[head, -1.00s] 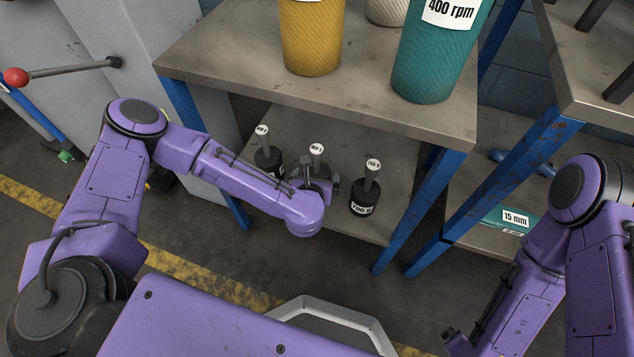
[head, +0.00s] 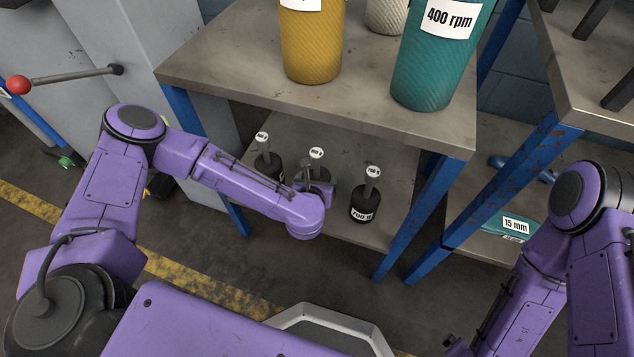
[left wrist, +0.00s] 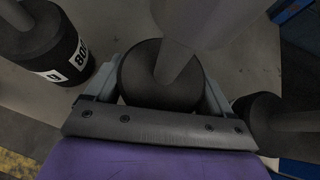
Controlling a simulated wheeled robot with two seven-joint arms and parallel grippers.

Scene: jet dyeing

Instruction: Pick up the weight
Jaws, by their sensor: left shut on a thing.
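Three black weights with upright stems and round white labels stand in a row on the lower shelf. The middle weight (head: 317,168) is partly hidden behind my left gripper (head: 316,184). In the left wrist view my left gripper (left wrist: 160,92) is shut on this weight's round body (left wrist: 150,85), one finger on each side. The weight looks upright; I cannot tell whether it touches the shelf. The left weight (head: 266,162) shows "800" in the left wrist view (left wrist: 62,50). The right weight (head: 364,203) reads 700. At the bottom right, only a dark edge of my right gripper (head: 456,346) shows.
The upper shelf (head: 230,62) overhangs the weights and carries a yellow cone (head: 312,45), a teal cone (head: 432,60) marked 400 rpm and a pale one. A blue leg (head: 420,215) stands right of the weights. The lower shelf's front edge is open.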

